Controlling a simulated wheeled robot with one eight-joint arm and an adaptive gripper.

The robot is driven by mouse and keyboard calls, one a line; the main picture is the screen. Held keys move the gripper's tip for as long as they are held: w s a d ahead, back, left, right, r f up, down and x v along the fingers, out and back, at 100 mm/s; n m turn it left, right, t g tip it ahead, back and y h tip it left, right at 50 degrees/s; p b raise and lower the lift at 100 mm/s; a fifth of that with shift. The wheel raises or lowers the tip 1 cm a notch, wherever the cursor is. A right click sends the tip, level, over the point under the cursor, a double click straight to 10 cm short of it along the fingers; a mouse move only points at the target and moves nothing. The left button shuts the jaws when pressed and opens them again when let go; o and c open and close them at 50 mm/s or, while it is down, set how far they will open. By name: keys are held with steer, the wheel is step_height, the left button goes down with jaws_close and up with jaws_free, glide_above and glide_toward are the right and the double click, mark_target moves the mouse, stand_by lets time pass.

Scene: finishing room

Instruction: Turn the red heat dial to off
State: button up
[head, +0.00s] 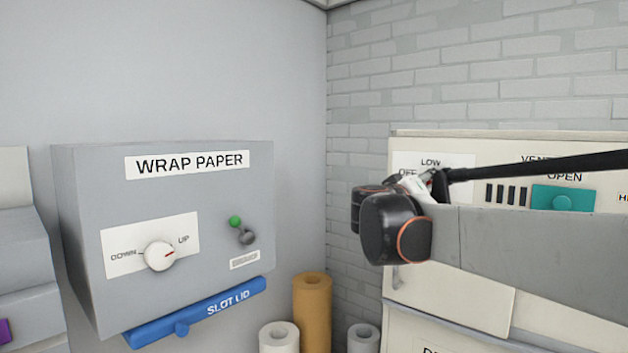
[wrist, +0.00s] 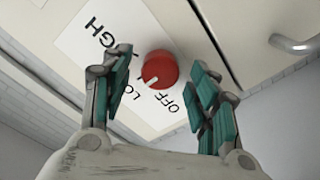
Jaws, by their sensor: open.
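The red heat dial (wrist: 160,70) is round with a white pointer line. It sits on a white label plate (wrist: 88,52) reading HIGH, LOW and OFF. The pointer faces down and slightly left in the wrist view, between LOW and OFF. My gripper (wrist: 161,63) is open, its teal-padded fingers to either side of the dial, with visible gaps; I cannot tell how deep they reach. In the head view my gripper (head: 413,186) is small and partly hidden by my arm, in front of the LOW and OFF lettering. The dial is hidden there.
The cream panel also carries a teal VENT slider (head: 563,198) and dark slots (head: 506,194). A handle (wrist: 293,45) is at upper right in the wrist view. Left stands the grey WRAP PAPER box (head: 85,220) with a white dial (head: 159,256). Paper rolls (head: 313,310) stand between.

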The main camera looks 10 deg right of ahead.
steer(key=shift+w+d, duration=0.45)
steer(key=c, duration=1.1)
steer(key=shift+n, duration=0.3)
steer(key=n+b, duration=0.3)
steer(key=n, duration=0.8)
steer(key=shift+s+a+g, duration=0.1)
steer(key=shift+s+g, duration=0.05)
steer(key=shift+g, duration=0.15)
